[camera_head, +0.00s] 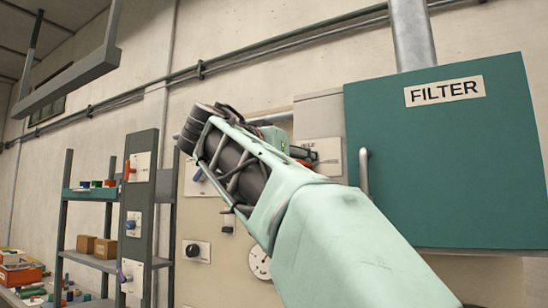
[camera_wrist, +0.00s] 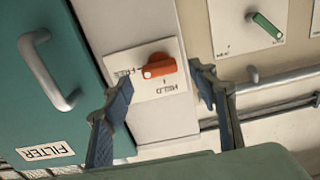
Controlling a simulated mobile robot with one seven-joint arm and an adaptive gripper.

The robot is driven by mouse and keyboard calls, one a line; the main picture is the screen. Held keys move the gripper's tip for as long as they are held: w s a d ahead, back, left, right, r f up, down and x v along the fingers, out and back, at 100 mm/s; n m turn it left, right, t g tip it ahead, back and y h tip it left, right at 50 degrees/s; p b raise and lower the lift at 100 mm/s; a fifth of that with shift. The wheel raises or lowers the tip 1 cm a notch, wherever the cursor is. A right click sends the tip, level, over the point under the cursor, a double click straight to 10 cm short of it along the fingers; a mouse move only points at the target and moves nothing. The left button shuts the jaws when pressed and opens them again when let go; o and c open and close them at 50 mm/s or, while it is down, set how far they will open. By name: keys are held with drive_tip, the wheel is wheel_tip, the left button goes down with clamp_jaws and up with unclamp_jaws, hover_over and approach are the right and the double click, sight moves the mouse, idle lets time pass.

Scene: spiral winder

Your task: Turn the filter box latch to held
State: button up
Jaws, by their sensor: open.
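The latch is an orange knob (camera_wrist: 160,66) on a white plate (camera_wrist: 120,62) beside the teal filter box (camera_wrist: 20,115). In the wrist view, which looks upside down, the knob lies about level, its pale mark at the left end. That end faces a small label partly hidden by my left finger. The word HELD is printed below the knob. My gripper (camera_wrist: 162,84) is open, its fingers either side of the knob in the picture, with no contact visible.
The filter door's handle (camera_wrist: 50,72) sticks out left of the latch; it also shows in the head view (camera_head: 364,172). A plate with a green knob (camera_wrist: 264,26) is at upper right. A pipe (camera_wrist: 275,82) runs along the wall. Shelves (camera_head: 90,195) stand at left.

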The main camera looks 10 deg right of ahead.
drive_tip(key=shift+x, duration=1.45)
drive_tip(key=shift+c, duration=0.6)
drive_tip(key=c, duration=1)
drive_tip(key=shift+c, duration=0.2)
drive_tip(key=shift+p, duration=0.3)
drive_tip(key=shift+n+p, duration=2.6)
drive_tip(key=shift+n, duration=6.3)
